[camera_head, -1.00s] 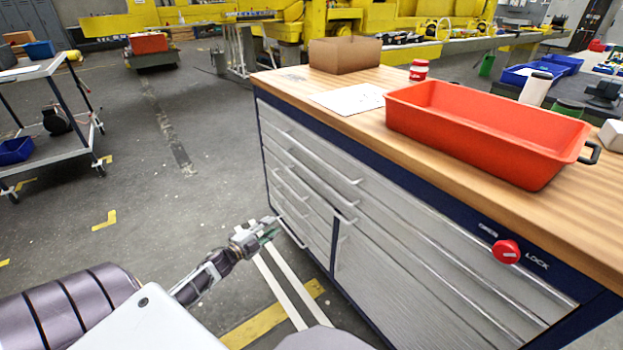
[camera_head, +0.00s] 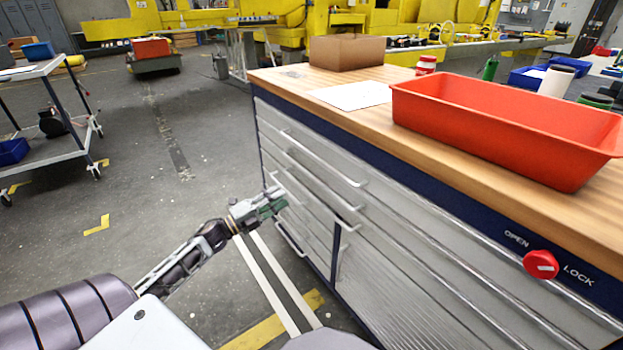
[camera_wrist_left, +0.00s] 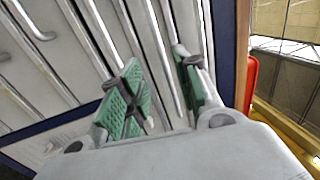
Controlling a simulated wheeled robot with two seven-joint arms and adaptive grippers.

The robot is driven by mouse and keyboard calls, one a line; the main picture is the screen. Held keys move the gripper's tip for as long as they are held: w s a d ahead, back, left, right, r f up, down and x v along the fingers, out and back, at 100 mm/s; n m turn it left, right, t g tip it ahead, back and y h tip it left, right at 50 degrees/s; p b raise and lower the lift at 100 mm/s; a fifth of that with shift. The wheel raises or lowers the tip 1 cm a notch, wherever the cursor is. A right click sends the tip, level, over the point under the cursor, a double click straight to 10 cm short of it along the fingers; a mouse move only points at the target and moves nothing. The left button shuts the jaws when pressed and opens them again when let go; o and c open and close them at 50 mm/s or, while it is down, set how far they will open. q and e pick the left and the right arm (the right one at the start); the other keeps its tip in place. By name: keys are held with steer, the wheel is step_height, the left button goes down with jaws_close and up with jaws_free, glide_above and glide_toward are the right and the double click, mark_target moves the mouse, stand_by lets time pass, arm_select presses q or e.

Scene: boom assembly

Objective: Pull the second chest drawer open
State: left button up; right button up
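The chest (camera_head: 400,262) has a grey drawer front with long silver bar handles and a wooden top. The second drawer's handle (camera_head: 322,183) runs below the top handle (camera_head: 325,158); all drawers look shut. My left gripper (camera_head: 278,201) is at the left part of the front, beside the lower handles, below the second handle's left end. In the left wrist view, its two green-padded fingers (camera_wrist_left: 157,60) are apart, pointing at the drawer fronts, with handle bars running behind and between them. I cannot tell whether they touch a bar. My right gripper is not in view.
A red tray (camera_head: 500,135), a cardboard box (camera_head: 346,52) and white paper (camera_head: 352,95) are on the chest top. A red lock knob (camera_head: 541,264) sits on the front at right. A trolley (camera_head: 48,150) stands far left; the floor between is clear.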

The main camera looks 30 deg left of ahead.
mark_target(312, 176)
arm_select(q)
steer(key=shift+w+d, duration=0.1)
steer(key=shift+w, duration=0.05)
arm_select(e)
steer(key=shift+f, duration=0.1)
arm_select(q)
steer(key=shift+b+x, duration=1.55)
steer(key=shift+x, duration=5.15)
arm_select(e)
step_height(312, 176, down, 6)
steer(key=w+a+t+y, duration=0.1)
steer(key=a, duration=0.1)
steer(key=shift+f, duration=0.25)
arm_select(q)
jaws_close()
